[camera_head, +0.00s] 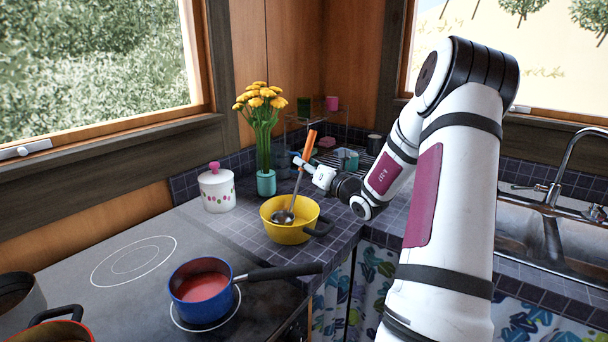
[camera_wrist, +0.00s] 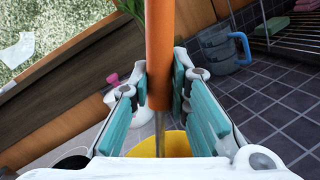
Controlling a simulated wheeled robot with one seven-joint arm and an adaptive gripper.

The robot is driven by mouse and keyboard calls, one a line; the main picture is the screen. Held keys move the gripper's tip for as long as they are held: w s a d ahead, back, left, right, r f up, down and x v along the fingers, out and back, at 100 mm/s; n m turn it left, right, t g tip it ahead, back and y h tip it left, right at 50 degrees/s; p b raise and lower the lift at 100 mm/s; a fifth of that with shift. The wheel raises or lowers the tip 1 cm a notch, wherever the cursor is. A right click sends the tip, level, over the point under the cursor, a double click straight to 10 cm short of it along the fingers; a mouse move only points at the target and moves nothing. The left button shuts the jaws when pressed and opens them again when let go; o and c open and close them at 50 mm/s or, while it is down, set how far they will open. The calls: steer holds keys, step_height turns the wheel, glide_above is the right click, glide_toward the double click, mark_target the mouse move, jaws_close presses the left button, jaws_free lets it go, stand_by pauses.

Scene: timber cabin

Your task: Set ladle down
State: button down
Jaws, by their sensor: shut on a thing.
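My gripper (camera_head: 302,162) is shut on the ladle's orange handle (camera_head: 310,142), with teal finger pads on both sides of the handle (camera_wrist: 158,55) in the wrist view. The ladle is tilted slightly, handle up. Its metal bowl (camera_head: 283,217) is inside the yellow pot (camera_head: 290,236); I cannot tell if it touches the pot's bottom. The yellow pot stands on the tiled counter beside the stove and shows below the fingers in the wrist view (camera_wrist: 172,146).
A blue pot of red sauce (camera_head: 203,287) sits on the stove, its black handle pointing right. A white lidded jar (camera_head: 216,188) and a teal vase (camera_head: 266,183) of yellow flowers stand behind the yellow pot. A dish rack (camera_head: 358,155) is at the back corner; the sink (camera_head: 545,235) is right.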

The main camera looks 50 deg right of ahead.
steer(key=shift+f, duration=1.4)
steer(key=c, duration=1.5)
jaws_free()
